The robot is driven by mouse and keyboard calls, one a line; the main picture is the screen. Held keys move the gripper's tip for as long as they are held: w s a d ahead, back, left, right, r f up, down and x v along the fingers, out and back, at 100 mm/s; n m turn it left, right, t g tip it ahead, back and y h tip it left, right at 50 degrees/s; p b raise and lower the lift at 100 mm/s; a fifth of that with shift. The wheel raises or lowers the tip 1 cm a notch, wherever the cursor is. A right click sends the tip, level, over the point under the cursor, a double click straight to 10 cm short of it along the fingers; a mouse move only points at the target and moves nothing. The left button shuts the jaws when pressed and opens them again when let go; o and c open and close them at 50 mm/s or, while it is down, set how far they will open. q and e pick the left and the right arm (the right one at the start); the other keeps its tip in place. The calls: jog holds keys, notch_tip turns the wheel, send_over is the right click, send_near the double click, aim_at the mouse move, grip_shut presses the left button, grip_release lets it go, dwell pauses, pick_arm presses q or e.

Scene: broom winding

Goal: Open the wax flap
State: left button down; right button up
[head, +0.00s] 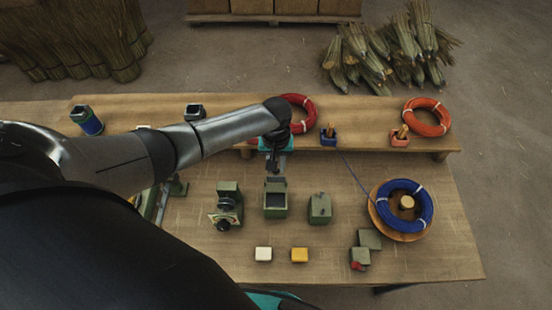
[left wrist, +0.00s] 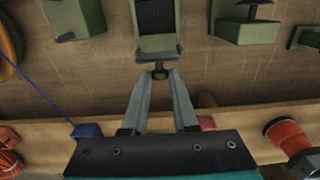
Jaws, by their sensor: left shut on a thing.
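The green wax box (head: 275,211) stands mid-table with a dark open top. Its flap (head: 276,184) appears raised on the side toward the shelf; its exact angle is hard to tell. In the left wrist view the box (left wrist: 158,41) is at the top, with the flap (left wrist: 160,54) and a small dark knob (left wrist: 160,71) on its edge. My left gripper (head: 275,170) comes down from the shelf side. In the left wrist view its fingertips (left wrist: 159,75) are closed around the knob. My right gripper is not in view.
Green devices (head: 227,204) and (head: 319,209) flank the box closely. White (head: 263,254) and yellow blocks (head: 299,255) lie in front. A blue cord coil (head: 424,207) sits on a round wooden stand at right, its cord running to the shelf (head: 360,142). Front table centre is mostly clear.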

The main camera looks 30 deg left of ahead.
pick_arm(q)
jog(key=shift+s, duration=0.1)
jog(key=c, duration=0.7)
grip_release()
jog(key=shift+r, duration=0.15)
notch_tip(320, 180, up, 15)
jog(key=shift+p, duration=0.8)
